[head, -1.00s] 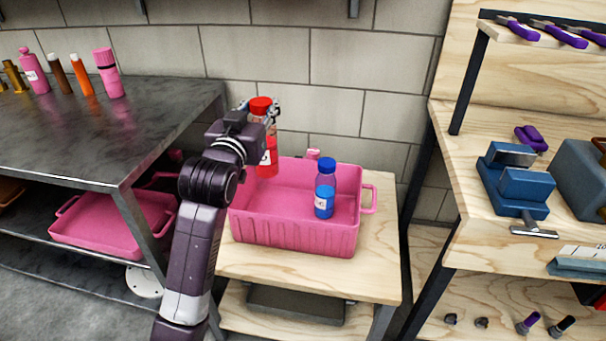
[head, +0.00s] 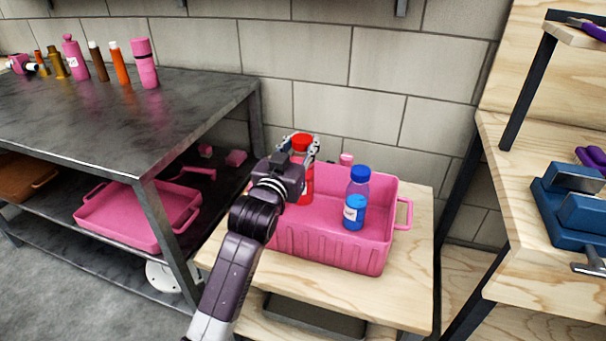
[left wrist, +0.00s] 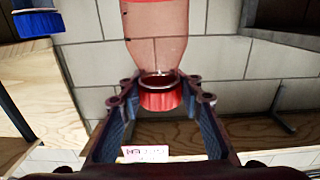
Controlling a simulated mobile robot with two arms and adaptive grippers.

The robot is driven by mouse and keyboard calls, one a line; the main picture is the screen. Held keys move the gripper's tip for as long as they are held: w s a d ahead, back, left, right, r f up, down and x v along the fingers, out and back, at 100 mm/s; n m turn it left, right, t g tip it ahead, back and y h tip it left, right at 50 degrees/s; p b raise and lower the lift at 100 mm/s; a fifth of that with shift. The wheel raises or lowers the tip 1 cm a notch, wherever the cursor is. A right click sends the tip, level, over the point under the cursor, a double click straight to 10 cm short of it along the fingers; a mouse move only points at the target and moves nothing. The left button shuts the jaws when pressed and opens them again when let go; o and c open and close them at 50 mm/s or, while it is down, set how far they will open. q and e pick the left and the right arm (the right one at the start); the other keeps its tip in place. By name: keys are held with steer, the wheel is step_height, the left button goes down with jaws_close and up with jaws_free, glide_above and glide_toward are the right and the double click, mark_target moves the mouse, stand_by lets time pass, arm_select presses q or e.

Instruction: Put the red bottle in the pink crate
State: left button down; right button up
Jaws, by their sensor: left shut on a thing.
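The red bottle (head: 306,190) has a red cap and clear walls with red contents. My left gripper (head: 307,148) is shut on it near the cap, one finger on each side; the left wrist view shows the red cap (left wrist: 160,99) between the fingers. The bottle is upright at the left part of the pink crate (head: 330,252), its lower part below the crate's back rim. My arm hides part of it, and I cannot tell whether its base touches the crate floor. My right gripper is not in view.
A blue bottle (head: 356,198) stands in the crate, right of the red bottle. The crate is on a wooden table (head: 405,290) against a block wall. A dark metal table (head: 130,125) with several bottles is at left; a wooden bench with a blue vise (head: 570,205) is at right.

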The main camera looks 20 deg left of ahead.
arm_select(q)
step_height(320, 180, down, 2)
steer(key=shift+f, duration=0.1)
step_height(320, 180, down, 6)
steer(key=shift+r+b, duration=0.2)
steer(key=shift+b, duration=0.8)
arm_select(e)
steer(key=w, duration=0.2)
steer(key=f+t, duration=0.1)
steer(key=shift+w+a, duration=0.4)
arm_select(q)
steer(key=c, duration=1.9)
jaws_free()
steer(key=shift+f, duration=0.2)
steer(key=o, duration=0.5)
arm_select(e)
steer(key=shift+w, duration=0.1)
